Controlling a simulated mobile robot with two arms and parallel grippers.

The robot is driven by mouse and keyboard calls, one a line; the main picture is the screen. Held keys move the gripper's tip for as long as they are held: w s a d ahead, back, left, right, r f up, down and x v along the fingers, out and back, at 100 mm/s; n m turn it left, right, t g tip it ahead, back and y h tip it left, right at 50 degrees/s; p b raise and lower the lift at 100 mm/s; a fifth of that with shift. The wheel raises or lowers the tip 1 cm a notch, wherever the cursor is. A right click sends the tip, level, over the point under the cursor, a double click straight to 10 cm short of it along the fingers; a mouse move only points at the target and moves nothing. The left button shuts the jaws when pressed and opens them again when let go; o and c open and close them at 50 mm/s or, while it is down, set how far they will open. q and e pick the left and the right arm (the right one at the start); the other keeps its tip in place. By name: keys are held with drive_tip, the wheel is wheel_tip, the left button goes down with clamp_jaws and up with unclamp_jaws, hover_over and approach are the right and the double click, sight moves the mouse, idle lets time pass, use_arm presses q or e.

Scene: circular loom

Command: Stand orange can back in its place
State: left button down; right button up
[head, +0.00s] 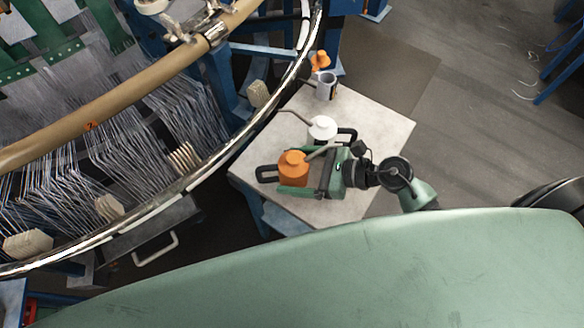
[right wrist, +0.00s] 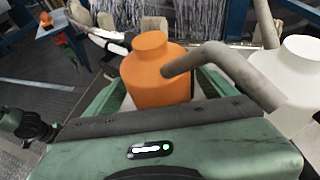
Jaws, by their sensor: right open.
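The orange can (head: 293,168) stands upright on the pale table top (head: 385,125), with its grey spout pointing right. My right gripper (head: 291,176) is low over the table, its green fingers open on either side of the can. In the right wrist view the orange can (right wrist: 153,78) sits between the two fingers, and its spout reaches toward the palm. I cannot tell whether a finger touches it. A white can (head: 322,127) stands close behind it; it also shows at the right of the wrist view (right wrist: 301,85). My left gripper is not in view.
A grey mug (head: 327,86) stands at the table's far corner, with a small orange object (head: 320,60) beyond it. The circular loom's metal rim (head: 208,170) curves close past the table's left side. The table's right part is clear.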

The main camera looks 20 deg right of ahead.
drive_tip(key=b+v, duration=0.1)
drive_tip(key=v, duration=0.9)
drive_tip(key=shift+f, duration=0.2)
drive_tip(key=shift+s+d+r, duration=0.35)
drive_tip(key=shift+d, duration=0.2)
